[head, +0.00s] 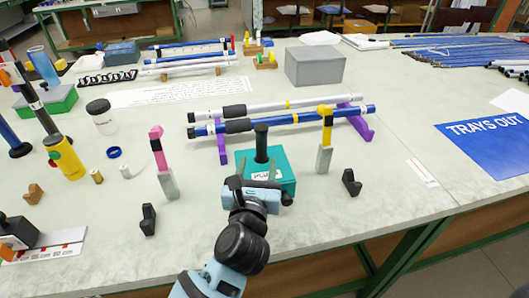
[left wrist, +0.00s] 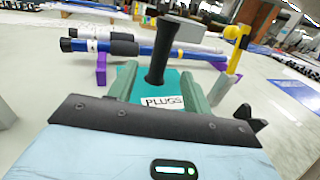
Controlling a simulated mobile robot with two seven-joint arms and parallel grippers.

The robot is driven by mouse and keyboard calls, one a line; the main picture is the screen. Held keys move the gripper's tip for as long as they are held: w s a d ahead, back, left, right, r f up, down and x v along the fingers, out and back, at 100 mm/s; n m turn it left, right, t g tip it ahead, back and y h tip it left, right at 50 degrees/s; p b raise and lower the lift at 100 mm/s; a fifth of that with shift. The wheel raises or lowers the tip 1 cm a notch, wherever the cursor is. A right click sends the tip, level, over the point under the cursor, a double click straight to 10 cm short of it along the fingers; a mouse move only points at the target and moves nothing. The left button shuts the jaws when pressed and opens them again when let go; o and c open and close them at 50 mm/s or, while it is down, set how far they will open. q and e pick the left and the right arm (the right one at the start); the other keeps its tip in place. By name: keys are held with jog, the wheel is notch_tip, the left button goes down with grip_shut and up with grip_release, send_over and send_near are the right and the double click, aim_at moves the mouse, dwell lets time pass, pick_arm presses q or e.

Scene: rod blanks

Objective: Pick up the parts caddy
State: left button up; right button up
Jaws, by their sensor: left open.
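The parts caddy (head: 284,163) is a teal box with an upright black post handle and a white label. It stands on the table in the middle of the head view. In the left wrist view the caddy (left wrist: 164,103) shows its label, reading PLUGS, with the black handle rising behind it. My left gripper (head: 257,164) is at the near side of the caddy, and its jaws are open. In the left wrist view its two green fingers (left wrist: 158,72) show on either side of the handle, with gaps beside it. Contact with the caddy is not visible. My right gripper is not in view.
Behind the caddy, white and blue rods (head: 290,118) lie on purple stands (head: 222,142). A yellow-topped upright tool (head: 325,140) stands right, a pink-topped one (head: 162,160) left. Small black blocks (head: 351,182) flank the front. A blue TRAYS OUT sheet (head: 485,140) lies right.

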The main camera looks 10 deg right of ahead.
aim_at(261, 147)
pick_arm(q)
jog(key=shift+w+r, duration=0.1)
jog(key=shift+w, duration=0.15)
jog(key=shift+b+x, duration=0.65)
jog(key=shift+x, duration=2.9)
jog(key=shift+d, duration=0.1)
grip_shut()
